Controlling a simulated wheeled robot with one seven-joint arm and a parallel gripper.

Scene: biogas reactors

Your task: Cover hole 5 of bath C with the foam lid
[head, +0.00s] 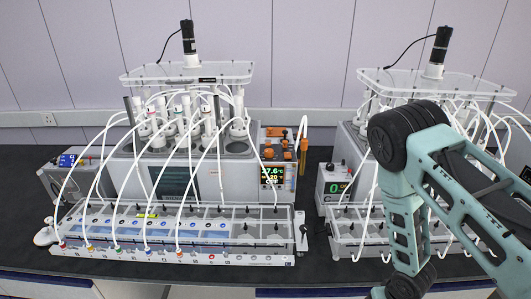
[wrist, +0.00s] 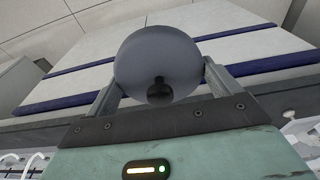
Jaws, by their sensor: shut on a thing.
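My gripper (wrist: 160,82) is shut on a round grey disc with a black knob, which looks like the foam lid (wrist: 150,55). The fingers grip it at its left and right edges. In the head view my arm hangs down at the right, and the gripper and lid cannot be made out there. Two baths stand on the bench: a left bath (head: 124,174) with bottles and round openings in its top, and a right bath (head: 345,142) largely hidden behind my arm. I cannot read which is bath C or tell which opening is hole 5.
A long rack with tubes (head: 240,259) stands before the left bath. An orange-topped control unit (head: 272,180) and a small grey box with a green display (head: 336,183) stand between the baths. White tubes arch over both. Stirrer motors (head: 188,36) rise above.

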